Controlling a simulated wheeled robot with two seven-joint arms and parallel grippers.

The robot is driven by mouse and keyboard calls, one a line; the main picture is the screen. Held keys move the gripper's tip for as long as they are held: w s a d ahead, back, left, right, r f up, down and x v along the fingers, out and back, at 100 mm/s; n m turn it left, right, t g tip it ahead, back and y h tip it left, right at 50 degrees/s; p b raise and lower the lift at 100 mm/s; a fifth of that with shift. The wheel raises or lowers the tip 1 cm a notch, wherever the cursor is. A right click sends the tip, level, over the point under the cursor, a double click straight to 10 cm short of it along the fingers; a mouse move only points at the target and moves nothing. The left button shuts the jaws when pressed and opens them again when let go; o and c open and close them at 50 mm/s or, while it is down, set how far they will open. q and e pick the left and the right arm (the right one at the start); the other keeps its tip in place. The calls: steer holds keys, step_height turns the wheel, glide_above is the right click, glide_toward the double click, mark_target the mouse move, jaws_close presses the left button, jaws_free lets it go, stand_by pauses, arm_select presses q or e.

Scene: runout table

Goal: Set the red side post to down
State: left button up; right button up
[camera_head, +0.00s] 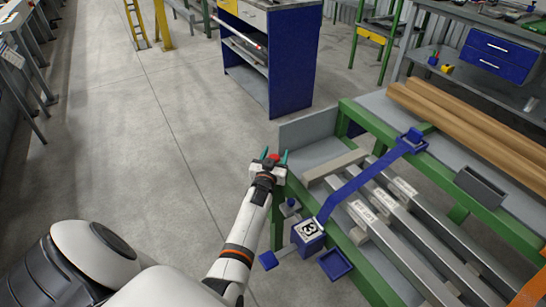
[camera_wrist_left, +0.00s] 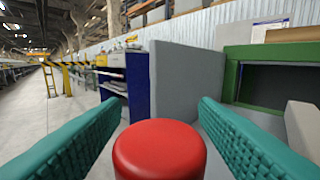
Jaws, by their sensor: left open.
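The red side post (camera_head: 274,158) shows as a small red top at the near left corner of the green-framed table (camera_head: 362,114). In the left wrist view its round red cap (camera_wrist_left: 160,150) fills the bottom middle. My left gripper (camera_head: 275,153) is open, with one teal finger on each side of the red cap. I cannot tell whether the fingers touch it. The post's lower part is hidden, so its height setting cannot be read. My right gripper is not in view.
A grey end plate (camera_head: 305,130) stands just beyond the post. A blue bar (camera_head: 350,187) crosses steel bars on the table, with a blue box marked 3 (camera_head: 307,231) at its near end. The floor to the left is clear.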

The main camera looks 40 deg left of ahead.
arm_select(q)
steer(key=p+v, duration=0.1)
steer(key=v, duration=1)
steer(key=shift+s+d, duration=0.2)
steer(key=shift+s, duration=0.15)
steer(key=shift+f, duration=0.1)
